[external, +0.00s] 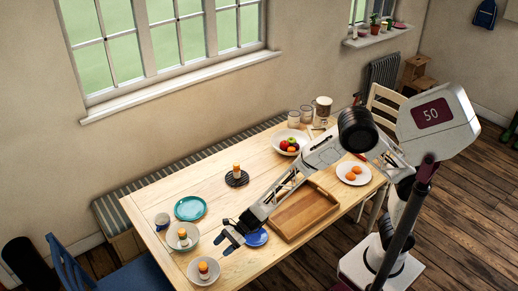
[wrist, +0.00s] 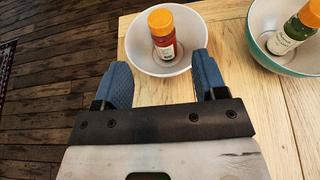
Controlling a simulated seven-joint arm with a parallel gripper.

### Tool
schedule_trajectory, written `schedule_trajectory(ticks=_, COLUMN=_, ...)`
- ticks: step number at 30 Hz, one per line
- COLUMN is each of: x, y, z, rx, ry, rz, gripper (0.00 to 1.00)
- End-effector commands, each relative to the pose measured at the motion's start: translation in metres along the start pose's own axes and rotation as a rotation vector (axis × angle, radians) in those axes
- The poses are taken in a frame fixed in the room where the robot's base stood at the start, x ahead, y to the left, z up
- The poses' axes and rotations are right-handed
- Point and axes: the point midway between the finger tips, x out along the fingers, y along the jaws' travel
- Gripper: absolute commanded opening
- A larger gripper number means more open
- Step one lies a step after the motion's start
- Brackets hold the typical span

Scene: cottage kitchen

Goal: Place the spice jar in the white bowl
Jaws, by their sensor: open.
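The white bowl (wrist: 138,58) sits near the table edge, ahead of my gripper (wrist: 160,66) in the wrist view. A spice jar (wrist: 163,45) with an orange lid and reddish contents stands inside it. The same bowl (external: 192,277) and jar (external: 203,271) show in the external view at the table's near left. A second bowl (wrist: 258,50), teal outside, holds a tilted jar with green contents (wrist: 291,38). A third orange-lidded jar (external: 236,169) stands on a dark round mat (external: 243,181). My gripper (external: 228,241) is open and empty, above the table right of the bowls.
A teal plate (external: 190,208) and a mug (external: 162,220) lie beyond the bowls. A blue plate (external: 256,238) and a wooden tray (external: 300,214) are near my arm. A fruit bowl (external: 282,136), a plate of oranges (external: 354,172) and several cups stand farther right.

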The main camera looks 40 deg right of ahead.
Motion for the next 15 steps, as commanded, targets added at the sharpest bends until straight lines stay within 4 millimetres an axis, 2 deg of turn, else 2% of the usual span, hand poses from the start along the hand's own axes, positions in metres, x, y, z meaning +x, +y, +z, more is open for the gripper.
schedule_trajectory(ticks=8, x=-0.006, y=-0.002, z=0.003, rx=-0.014, ry=0.0, rz=0.002, gripper=0.65)
schedule_trajectory(ticks=11, x=-0.019, y=-0.005, z=0.009, rx=-0.049, ry=0.003, rz=0.008, gripper=0.65)
schedule_trajectory(ticks=15, x=-0.053, y=-0.012, z=0.02, rx=-0.139, ry=0.015, rz=0.026, gripper=0.65)
